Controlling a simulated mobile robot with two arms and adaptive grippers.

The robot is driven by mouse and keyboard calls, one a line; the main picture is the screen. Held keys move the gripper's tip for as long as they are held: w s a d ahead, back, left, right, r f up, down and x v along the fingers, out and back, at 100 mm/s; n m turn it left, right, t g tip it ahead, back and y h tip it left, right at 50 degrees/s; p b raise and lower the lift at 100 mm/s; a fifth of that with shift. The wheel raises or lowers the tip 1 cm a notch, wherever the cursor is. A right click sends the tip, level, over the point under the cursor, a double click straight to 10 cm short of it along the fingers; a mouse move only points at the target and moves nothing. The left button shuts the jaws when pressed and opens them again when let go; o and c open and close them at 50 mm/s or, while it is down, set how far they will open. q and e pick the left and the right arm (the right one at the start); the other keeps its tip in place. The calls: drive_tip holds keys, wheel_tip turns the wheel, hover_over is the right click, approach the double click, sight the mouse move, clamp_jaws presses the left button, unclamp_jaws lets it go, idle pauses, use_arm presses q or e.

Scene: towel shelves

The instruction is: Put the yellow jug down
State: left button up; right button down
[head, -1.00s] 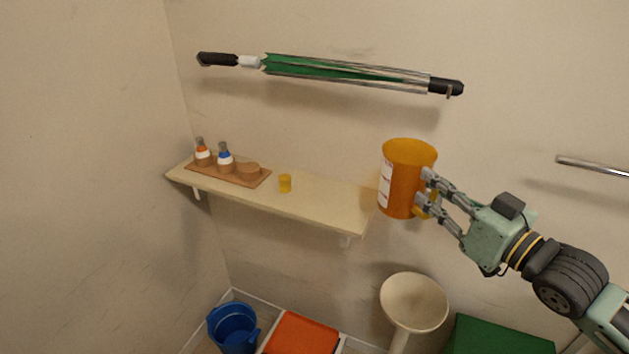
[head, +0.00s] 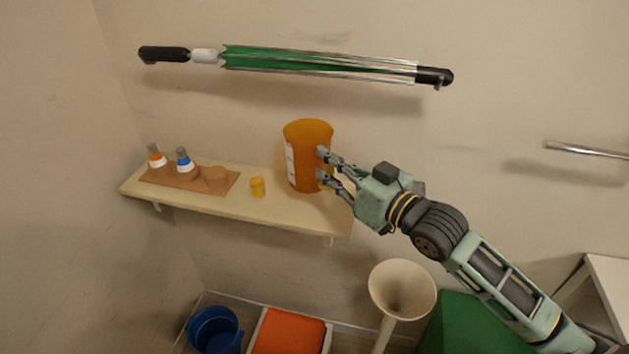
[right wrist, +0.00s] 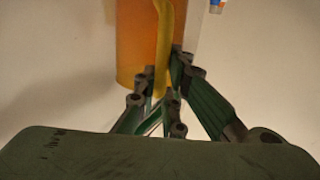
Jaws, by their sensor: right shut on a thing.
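The yellow jug (head: 308,160) is an amber, upright jug with a white label on its left side. It is at the right part of the cream wall shelf (head: 225,204), its base over or on the board; I cannot tell whether it touches. My right gripper (head: 324,168) is shut on the jug's handle, coming from the right. In the right wrist view the yellow handle (right wrist: 164,45) runs down between the fingers, with the jug's body (right wrist: 136,45) behind it. My left gripper is not in view.
A small yellow cup (head: 257,187) stands left of the jug. A brown tray (head: 160,180) with two bottles is further left. A green-and-metal rail (head: 320,66) hangs above. A cream funnel-shaped stand (head: 402,290), blue bucket (head: 213,330) and orange-topped box (head: 290,333) are below.

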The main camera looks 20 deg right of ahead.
sight(307, 179)
drive_tip(key=a+f, duration=0.1)
drive_tip(key=w+a, duration=0.1)
drive_tip(key=shift+w+a+f, duration=0.3)
drive_tip(key=shift+f, duration=0.05)
drive_tip(key=shift+f+p, duration=0.35)
drive_tip(key=shift+f, duration=1.8)
drive_tip(key=c, duration=2.3)
unclamp_jaws()
drive_tip(key=shift+f, duration=0.15)
drive_tip(key=o, duration=0.5)
drive_tip(key=shift+c, duration=0.2)
